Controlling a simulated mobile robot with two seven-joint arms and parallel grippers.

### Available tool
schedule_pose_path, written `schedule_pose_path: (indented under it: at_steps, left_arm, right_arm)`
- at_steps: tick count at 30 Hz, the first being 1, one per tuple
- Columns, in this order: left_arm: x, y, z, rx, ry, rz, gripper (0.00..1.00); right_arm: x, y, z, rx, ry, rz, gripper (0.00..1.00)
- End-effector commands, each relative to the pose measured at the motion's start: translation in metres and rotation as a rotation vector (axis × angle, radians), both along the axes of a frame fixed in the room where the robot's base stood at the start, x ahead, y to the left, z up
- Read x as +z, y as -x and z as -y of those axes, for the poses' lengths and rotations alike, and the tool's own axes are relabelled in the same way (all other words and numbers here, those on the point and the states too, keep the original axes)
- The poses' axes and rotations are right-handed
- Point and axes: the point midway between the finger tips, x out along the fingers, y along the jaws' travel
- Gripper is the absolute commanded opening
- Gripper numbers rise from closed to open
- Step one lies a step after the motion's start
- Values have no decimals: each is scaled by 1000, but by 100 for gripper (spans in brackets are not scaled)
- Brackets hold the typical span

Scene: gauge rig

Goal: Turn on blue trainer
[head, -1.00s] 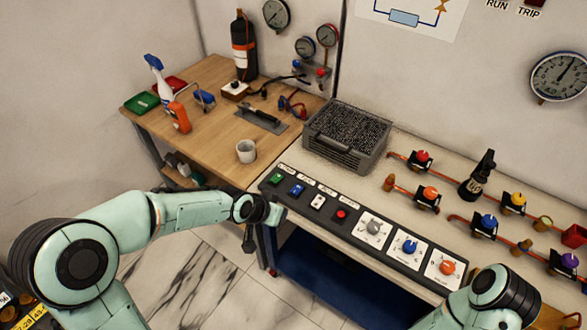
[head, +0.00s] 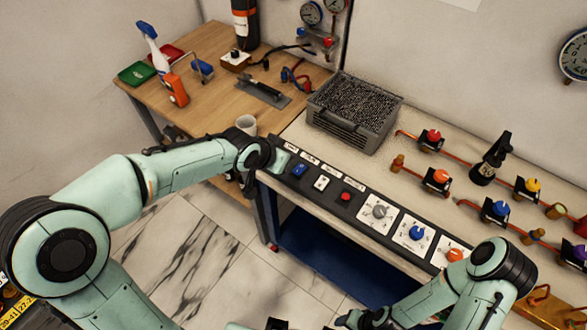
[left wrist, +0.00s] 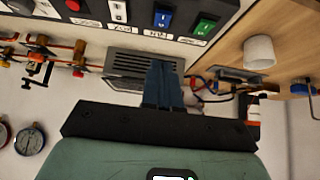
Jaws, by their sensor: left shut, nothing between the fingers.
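A black control panel (head: 362,200) runs along the front edge of the right bench. It carries a blue rocker switch (head: 299,169), which also shows in the left wrist view (left wrist: 162,18), and a green rocker switch (left wrist: 205,26). My left gripper (head: 281,160) is at the panel's left end, shut and empty, hiding the green switch in the head view. In the left wrist view its closed fingers (left wrist: 163,72) appear just below the blue switch; contact cannot be told. Small labels stand by the switches, too small to read. My right gripper (head: 347,319) is low at the bottom edge, partly cut off.
Farther right on the panel are a white switch (head: 321,183), a red button (head: 346,196) and grey, blue and orange knobs. A grey crate (head: 352,112) and piping with coloured valves stand behind. A white cup (head: 246,124) is on the wooden table.

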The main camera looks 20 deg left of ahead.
Motion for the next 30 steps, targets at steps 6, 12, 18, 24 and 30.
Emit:
schedule_pose_path:
  at_steps: [6,12,18,24,30]
  left_arm:
    - [-43,-26,12,-4,3,-5,0]
    - [-74,-46,18,-3,1,-3,0]
    - [-99,-42,16,-2,-2,-1,0]
    - [-104,-42,16,-1,-2,1,0]
    - [-104,-42,16,-1,-2,2,0]
  right_arm:
    - [-22,14,0,0,0,-16,56]
    - [-32,19,0,0,0,-21,56]
    - [-42,24,0,0,0,-27,56]
    - [-44,25,0,0,0,-28,56]
    - [-43,24,0,0,0,-28,56]
